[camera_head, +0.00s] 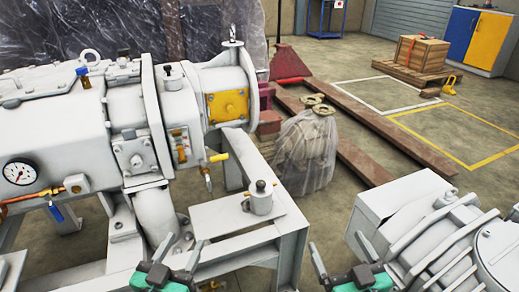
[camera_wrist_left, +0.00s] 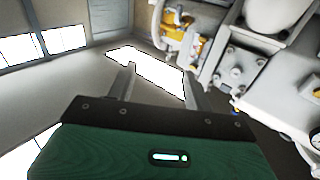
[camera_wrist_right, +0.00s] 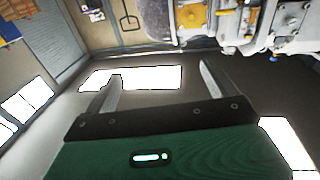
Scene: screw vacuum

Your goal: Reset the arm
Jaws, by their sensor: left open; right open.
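My left gripper (camera_head: 170,262) is at the bottom of the head view, in front of the grey metal frame. Its two fingers are apart and empty in the left wrist view (camera_wrist_left: 160,85). My right gripper (camera_head: 342,268) is at the bottom centre-right of the head view, between the frame and a grey finned motor. Its fingers are also spread and empty in the right wrist view (camera_wrist_right: 158,90). A large white vacuum pump (camera_head: 60,125) with a gauge and a yellow plate (camera_head: 227,105) fills the left of the head view.
A small metal cylinder fitting (camera_head: 261,198) stands on the frame's grey plate (camera_head: 235,214). The finned motor (camera_head: 430,235) is at right. A plastic-wrapped bundle (camera_head: 308,150) stands behind the frame. A pallet with a crate (camera_head: 422,52) and cabinets (camera_head: 478,38) are far back. Open floor lies at right.

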